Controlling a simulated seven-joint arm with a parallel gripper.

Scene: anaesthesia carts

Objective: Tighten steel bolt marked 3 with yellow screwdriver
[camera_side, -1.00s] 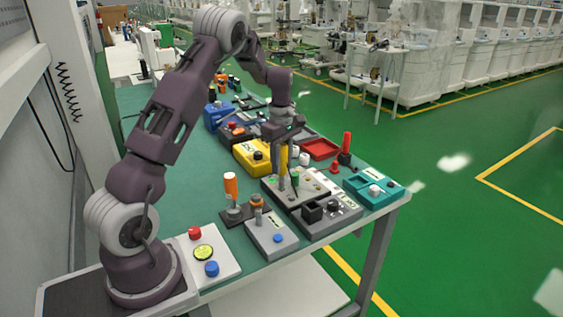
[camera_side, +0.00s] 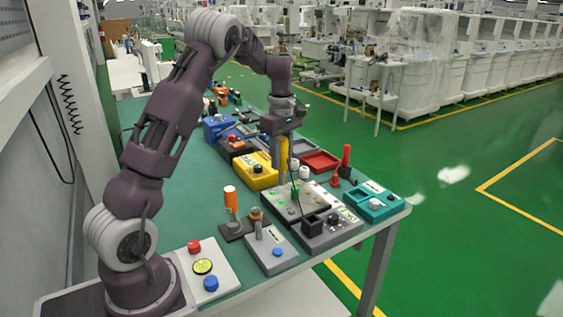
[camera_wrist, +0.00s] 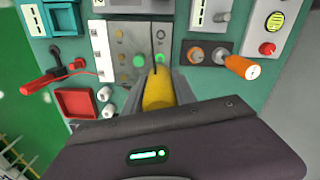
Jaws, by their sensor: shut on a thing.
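My gripper (camera_side: 283,138) is shut on the yellow screwdriver (camera_side: 283,155), which points down over the grey bolt panel (camera_side: 318,203). In the wrist view the yellow handle (camera_wrist: 158,90) sits between my fingers, and its thin shaft runs toward the panel (camera_wrist: 127,32). Two green spots (camera_wrist: 140,61) show on the panel near the shaft. The steel bolts are small, and I cannot read which is marked 3. I cannot tell whether the tip touches a bolt.
An orange-handled tool (camera_side: 231,198) stands on a dark base left of the panel. A yellow box (camera_side: 254,172) and a red tray (camera_side: 320,161) lie behind. A teal box (camera_side: 376,200) is at right, by the table edge. Bare teal tabletop lies at left.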

